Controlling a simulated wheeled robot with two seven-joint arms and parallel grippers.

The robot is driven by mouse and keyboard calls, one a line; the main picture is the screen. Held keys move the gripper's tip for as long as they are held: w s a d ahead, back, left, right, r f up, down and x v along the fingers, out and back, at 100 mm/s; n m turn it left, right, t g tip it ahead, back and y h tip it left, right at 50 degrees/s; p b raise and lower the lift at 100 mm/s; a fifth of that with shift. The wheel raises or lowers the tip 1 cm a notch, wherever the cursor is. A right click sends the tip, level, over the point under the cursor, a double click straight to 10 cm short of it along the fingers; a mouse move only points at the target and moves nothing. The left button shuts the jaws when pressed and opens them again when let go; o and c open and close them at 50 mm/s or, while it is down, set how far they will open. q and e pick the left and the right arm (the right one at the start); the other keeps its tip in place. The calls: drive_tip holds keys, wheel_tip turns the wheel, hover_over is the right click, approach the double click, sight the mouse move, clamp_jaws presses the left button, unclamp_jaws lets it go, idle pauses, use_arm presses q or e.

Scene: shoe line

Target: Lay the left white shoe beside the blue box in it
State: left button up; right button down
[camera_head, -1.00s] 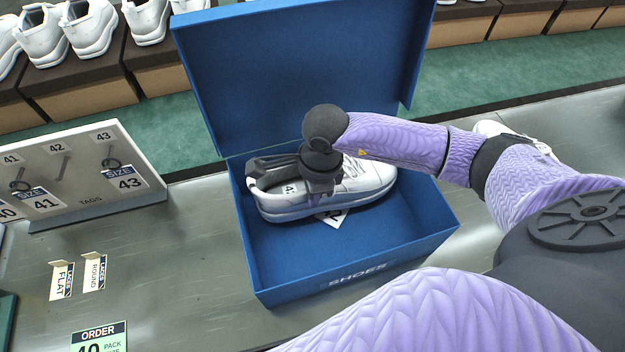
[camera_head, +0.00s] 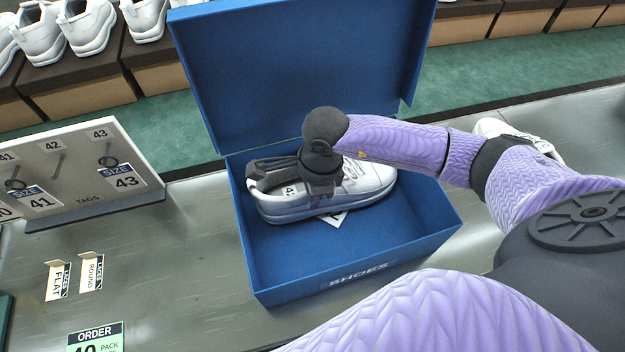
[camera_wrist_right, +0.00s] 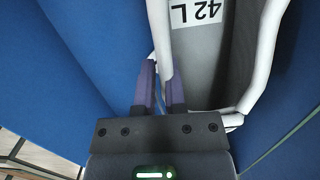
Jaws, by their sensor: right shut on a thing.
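The open blue shoe box (camera_head: 350,250) stands on the grey table with its lid raised at the back. The white shoe (camera_head: 365,183) is inside the box, toward its back wall, heel left and toe right. In the right wrist view its insole (camera_wrist_right: 200,50) reads "42 L". My right gripper (camera_head: 320,190) is at the shoe's heel end. Its fingers (camera_wrist_right: 160,95) are shut on the shoe's side wall, one finger inside the opening and one outside. A white tag (camera_head: 337,218) shows beside the sole. I cannot tell whether the sole touches the box floor. My left gripper is out of view.
Another white shoe (camera_head: 510,135) lies right of the box, partly hidden by my right arm. A tag stand (camera_head: 85,180) and lace cards (camera_head: 75,275) are at left, with an order card (camera_head: 95,338) in front. Shoes on boxes line the back.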

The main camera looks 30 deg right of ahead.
drive_tip(key=shift+f, duration=0.15)
drive_tip(key=c, duration=0.6)
unclamp_jaws()
drive_tip(key=shift+r, duration=0.4)
drive_tip(key=r, duration=0.2)
drive_tip(key=r+p, duration=0.1)
drive_tip(key=r, duration=0.2)
drive_tip(key=d+r+p, duration=0.1)
drive_tip(key=r, duration=0.2)
drive_tip(key=shift+s, duration=0.1)
drive_tip(key=shift+r+p, duration=0.3)
drive_tip(key=shift+r, duration=0.25)
drive_tip(key=shift+s, duration=0.15)
